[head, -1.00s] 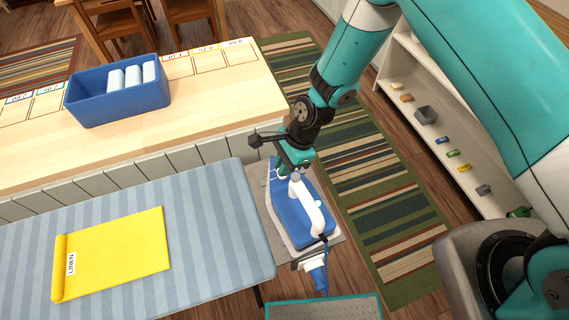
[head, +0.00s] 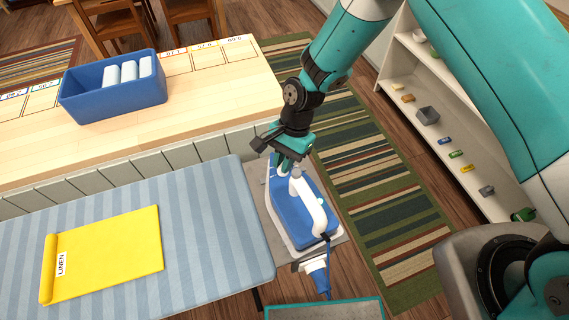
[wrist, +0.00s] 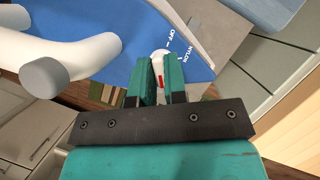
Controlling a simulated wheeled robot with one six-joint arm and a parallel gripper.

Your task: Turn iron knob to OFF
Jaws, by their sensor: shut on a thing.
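The iron (head: 287,215) has a blue body and a white handle (head: 318,215); it rests on a grey board beside the striped ironing board. In the wrist view the iron's blue top (wrist: 120,18) carries the white printed labels OFF and NYLON. The iron knob (wrist: 158,57) is a small white dial with a red mark, just left of these labels. My gripper (wrist: 161,72) is shut on the knob, one green finger on each side. The fingers partly hide the knob, so I cannot tell which label the red mark faces. In the head view my gripper (head: 286,162) is over the iron's far end.
The ironing board (head: 205,215) holds a yellow cloth (head: 105,255) labelled LINEN. Behind it, a wooden counter (head: 200,95) bears a blue bin (head: 110,95) with white rolls. A white shelf (head: 470,150) with small items stands at the right.

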